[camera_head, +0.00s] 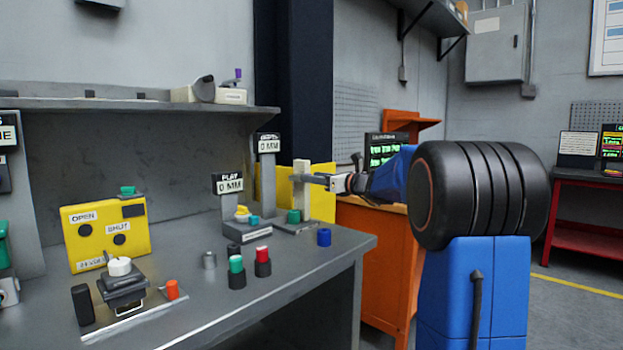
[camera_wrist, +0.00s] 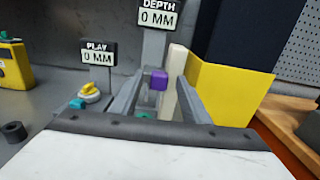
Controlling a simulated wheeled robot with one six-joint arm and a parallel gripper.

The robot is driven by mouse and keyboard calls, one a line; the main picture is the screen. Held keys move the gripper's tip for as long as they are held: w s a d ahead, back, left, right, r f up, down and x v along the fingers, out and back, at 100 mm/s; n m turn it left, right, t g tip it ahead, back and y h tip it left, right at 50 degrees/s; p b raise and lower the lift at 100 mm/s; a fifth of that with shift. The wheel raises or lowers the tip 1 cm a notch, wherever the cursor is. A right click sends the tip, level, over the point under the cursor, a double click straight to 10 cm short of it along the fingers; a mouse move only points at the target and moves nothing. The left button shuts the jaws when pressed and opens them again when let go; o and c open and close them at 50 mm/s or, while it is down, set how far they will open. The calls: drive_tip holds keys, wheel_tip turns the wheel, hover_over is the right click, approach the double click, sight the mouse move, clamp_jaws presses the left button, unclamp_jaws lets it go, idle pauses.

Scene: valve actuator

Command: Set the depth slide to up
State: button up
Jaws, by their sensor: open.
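The depth station has a grey post with a DEPTH 0 MM display (camera_head: 268,144), also seen in the wrist view (camera_wrist: 159,17). A cream upright bar (camera_head: 301,180) stands beside the post; in the wrist view the bar (camera_wrist: 177,62) is just right of a small purple block (camera_wrist: 159,80). The block, seemingly the slide's handle, is not visible in the head view. My gripper (camera_head: 325,181) is open at the bar's height. In the wrist view, my gripper's fingers (camera_wrist: 160,84) lie either side of the block; contact is unclear.
A PLAY 0 MM display (camera_head: 229,184) with a yellow knob (camera_head: 242,212) stands left. A yellow panel (camera_head: 321,193) is close behind the bar. A green cap (camera_head: 293,216) sits low by the post. Red and green buttons and a blue cylinder (camera_head: 324,237) are on the grey bench (camera_head: 200,300).

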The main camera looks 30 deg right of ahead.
drive_tip(key=v, duration=1.5)
drive_tip(key=shift+s, duration=0.3)
drive_tip(key=shift+d, duration=0.1)
